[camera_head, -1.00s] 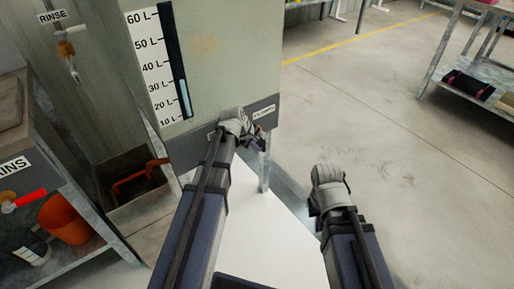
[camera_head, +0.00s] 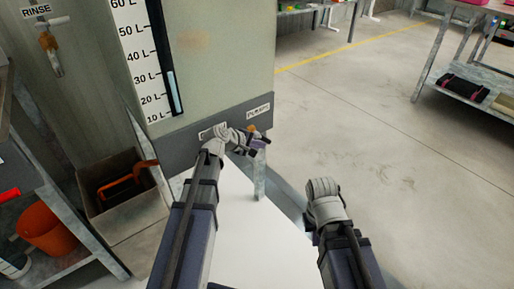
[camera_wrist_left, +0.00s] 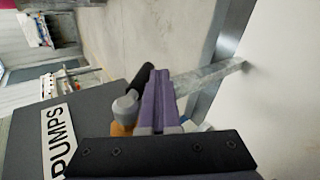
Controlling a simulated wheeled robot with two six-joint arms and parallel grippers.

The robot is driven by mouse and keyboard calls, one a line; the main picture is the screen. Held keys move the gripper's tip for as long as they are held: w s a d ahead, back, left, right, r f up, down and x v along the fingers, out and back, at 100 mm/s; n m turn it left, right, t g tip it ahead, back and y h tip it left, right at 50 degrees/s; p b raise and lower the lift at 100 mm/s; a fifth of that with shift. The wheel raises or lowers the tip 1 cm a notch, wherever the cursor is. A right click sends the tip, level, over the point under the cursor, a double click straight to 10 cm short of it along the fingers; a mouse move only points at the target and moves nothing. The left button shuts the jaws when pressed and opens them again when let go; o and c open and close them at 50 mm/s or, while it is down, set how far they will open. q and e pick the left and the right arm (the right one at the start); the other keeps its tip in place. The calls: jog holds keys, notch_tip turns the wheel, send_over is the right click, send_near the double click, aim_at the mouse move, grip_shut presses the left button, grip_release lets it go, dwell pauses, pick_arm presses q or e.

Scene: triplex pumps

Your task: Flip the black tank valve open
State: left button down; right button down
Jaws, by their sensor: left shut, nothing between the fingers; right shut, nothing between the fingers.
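The grey tank (camera_head: 215,60) with a litre scale stands ahead, a dark panel along its bottom. Its black valve handle (camera_wrist_left: 141,80) shows in the left wrist view, with a grey metal end and brass-coloured body beside the PUMPS label (camera_wrist_left: 60,140). In the head view the brass part (camera_head: 252,128) is small, just below that label. My left gripper (camera_head: 258,145) is shut and empty at the valve. Its purple fingers (camera_wrist_left: 157,100) lie right beside the handle; I cannot tell whether they touch. My right gripper (camera_head: 312,224) is shut and empty, low and right of the tank, its fingers mostly hidden.
A metal tank leg (camera_head: 259,180) stands near my left gripper. A RINSE tap (camera_head: 48,45), a grey bin (camera_head: 125,200) and an orange bucket (camera_head: 48,225) are at left. A shelf rack (camera_head: 465,85) stands far right. The floor on the right is clear.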

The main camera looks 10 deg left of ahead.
pick_arm(q)
jog(key=shift+w+d+r, duration=0.15)
jog(key=shift+w+d, duration=0.2)
jog(key=shift+w, duration=0.1)
dwell(1.3)
jog(key=p+v, duration=0.5)
jog(key=v, duration=0.3)
jog(key=shift+d, duration=0.1)
